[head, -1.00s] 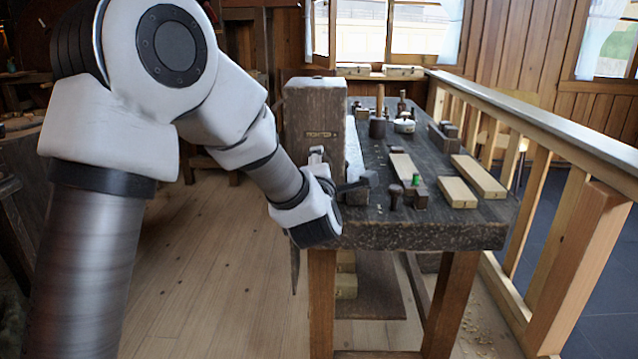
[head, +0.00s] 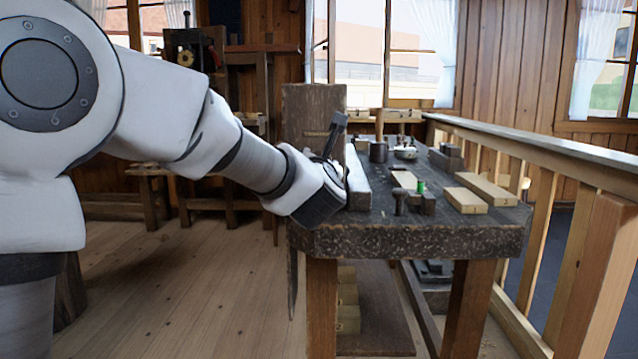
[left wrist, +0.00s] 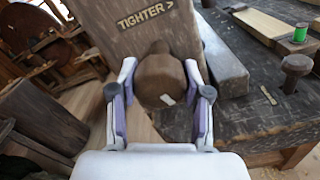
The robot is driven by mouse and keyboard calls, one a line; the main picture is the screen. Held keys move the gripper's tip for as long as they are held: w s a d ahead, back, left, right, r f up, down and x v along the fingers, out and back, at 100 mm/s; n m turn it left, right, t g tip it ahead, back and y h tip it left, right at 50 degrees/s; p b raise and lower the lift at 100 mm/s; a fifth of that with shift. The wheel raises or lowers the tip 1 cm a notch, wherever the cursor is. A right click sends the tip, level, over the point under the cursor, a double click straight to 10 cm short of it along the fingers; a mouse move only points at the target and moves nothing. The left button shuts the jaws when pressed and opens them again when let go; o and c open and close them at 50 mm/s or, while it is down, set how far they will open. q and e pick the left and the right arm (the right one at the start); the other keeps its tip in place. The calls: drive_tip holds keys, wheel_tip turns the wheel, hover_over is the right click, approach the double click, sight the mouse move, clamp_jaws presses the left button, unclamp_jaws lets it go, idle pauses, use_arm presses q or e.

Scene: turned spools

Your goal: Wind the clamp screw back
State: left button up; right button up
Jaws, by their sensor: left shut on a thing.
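The clamp (head: 314,108) is a thick upright wooden jaw at the left end of the dark bench. Its face bears a plate (left wrist: 156,13) reading "TIGHTER" with an arrow in the left wrist view. The clamp screw's brown rounded knob (left wrist: 160,76) stands out in front of the jaw, below the plate. My left gripper (left wrist: 160,104) is shut on this knob, with one finger along each side. In the head view my left wrist hides the knob and fingers. The screw's thread is not visible. My right gripper is in neither view.
On the bench (head: 400,240) lie pale wooden blocks (head: 486,189), a mallet (head: 378,148), a green spool (head: 421,187) and a dark peg (left wrist: 296,70). A wooden railing (head: 560,150) runs along the right. Open plank floor (head: 190,280) lies left of the bench.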

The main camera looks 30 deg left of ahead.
use_arm(q)
drive_tip(key=shift+n+b, duration=0.45)
drive_tip(key=shift+n, duration=0.55)
drive_tip(key=shift+r+n, duration=0.15)
drive_tip(key=shift+n, duration=0.75)
drive_tip(key=n, duration=0.5)
drive_tip(key=shift+n, duration=0.4)
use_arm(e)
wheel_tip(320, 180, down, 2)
use_arm(q)
drive_tip(key=o, duration=1)
drive_tip(key=shift+c, duration=0.2)
drive_tip(key=shift+o, duration=1)
drive_tip(key=shift+w, duration=0.1)
